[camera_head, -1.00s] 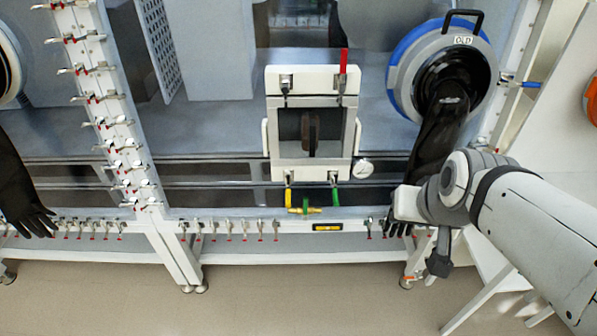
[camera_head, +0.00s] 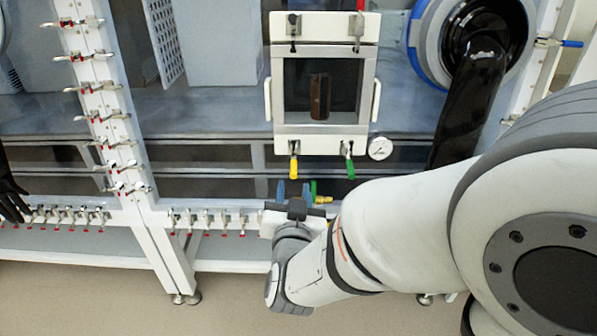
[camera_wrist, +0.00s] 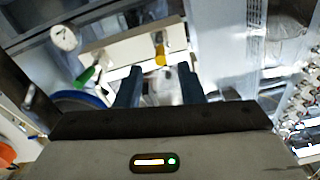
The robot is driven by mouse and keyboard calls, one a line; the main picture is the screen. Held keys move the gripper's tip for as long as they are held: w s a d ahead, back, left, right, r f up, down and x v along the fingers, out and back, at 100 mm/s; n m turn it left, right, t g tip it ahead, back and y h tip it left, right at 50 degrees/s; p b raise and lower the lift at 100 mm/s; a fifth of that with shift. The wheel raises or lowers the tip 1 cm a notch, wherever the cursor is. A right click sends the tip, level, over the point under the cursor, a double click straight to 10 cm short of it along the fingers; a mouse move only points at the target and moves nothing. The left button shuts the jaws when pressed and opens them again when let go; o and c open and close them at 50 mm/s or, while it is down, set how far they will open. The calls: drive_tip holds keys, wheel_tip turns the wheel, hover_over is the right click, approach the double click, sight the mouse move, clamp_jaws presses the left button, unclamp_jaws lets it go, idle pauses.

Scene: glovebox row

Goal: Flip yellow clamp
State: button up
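The yellow clamp (camera_head: 294,168) hangs pointing down below the lower left corner of the small square chamber door (camera_head: 322,137). It also shows in the wrist view (camera_wrist: 161,54), ahead of and between my fingertips. My gripper (camera_head: 293,190) is just below the yellow clamp in the head view, its two blue fingers pointing up. In the wrist view my gripper (camera_wrist: 160,84) is open, with a gap between its fingers and nothing held. The yellow clamp looks apart from both fingers.
A green-handled clamp (camera_head: 350,167) hangs to the right, beside a round gauge (camera_head: 380,148). A brass fitting with a green handle (camera_head: 320,195) is right of my fingers. A black glove (camera_head: 470,105) hangs at the right. Clamps line the white post (camera_head: 112,120).

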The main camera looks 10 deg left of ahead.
sight(293, 167)
drive_tip(key=shift+w+a+r+p, duration=0.15)
drive_tip(key=shift+w+r+p, duration=0.25)
drive_tip(key=shift+p, duration=0.8)
drive_tip(key=p+x, duration=0.1)
drive_tip(key=p, duration=0.2)
drive_tip(key=shift+w+a+f, duration=0.1)
drive_tip(key=shift+w+f, duration=0.05)
drive_tip(key=shift+w, duration=0.25)
drive_tip(key=x, duration=0.5)
drive_tip(key=shift+f, duration=0.25)
clamp_jaws()
